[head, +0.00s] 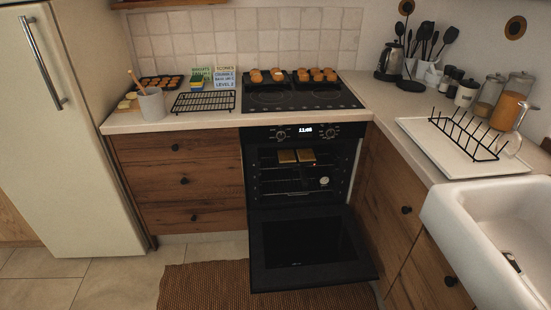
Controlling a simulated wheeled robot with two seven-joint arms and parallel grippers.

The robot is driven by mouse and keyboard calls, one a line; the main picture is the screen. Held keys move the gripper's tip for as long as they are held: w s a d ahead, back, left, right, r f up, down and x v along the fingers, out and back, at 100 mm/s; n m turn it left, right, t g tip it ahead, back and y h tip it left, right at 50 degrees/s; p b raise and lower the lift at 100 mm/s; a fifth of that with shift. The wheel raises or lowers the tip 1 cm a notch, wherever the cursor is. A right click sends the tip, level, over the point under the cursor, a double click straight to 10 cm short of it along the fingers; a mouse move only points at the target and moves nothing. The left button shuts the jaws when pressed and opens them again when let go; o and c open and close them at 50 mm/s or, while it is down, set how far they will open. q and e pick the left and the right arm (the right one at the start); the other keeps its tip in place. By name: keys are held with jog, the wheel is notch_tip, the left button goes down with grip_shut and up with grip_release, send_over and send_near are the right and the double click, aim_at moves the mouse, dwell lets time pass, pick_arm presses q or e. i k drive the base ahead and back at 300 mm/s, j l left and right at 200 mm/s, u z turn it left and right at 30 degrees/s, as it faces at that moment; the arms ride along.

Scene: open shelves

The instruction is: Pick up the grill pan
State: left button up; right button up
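I cannot tell for certain which thing is the grill pan. Two dark pans with browned round buns stand at the back of the black stovetop, a left one (265,83) and a right one (316,83). A dark tray (161,83) with small baked pieces lies at the back left of the counter. A black wire rack (204,103) lies on the counter left of the stovetop. In the open oven, two golden-brown pieces (296,156) sit on the upper level; what bears them is hard to make out. Neither of my grippers is in view.
The oven door (310,250) hangs open low over a brown rug (205,287). A fridge (65,130) stands left. A utensil cup (151,104) stands on the left counter. Right are a white tray (425,137) with a black dish rack (463,137), jars, a kettle (390,63) and a white sink (490,225).

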aim_at(301, 156)
jog(key=j+z, duration=0.1)
jog(key=z, duration=0.45)
jog(key=i+j+z, duration=0.1)
jog(key=j+z, duration=0.3)
jog(key=j, duration=0.4)
jog(key=j+z, duration=0.45)
jog(key=j, duration=0.95)
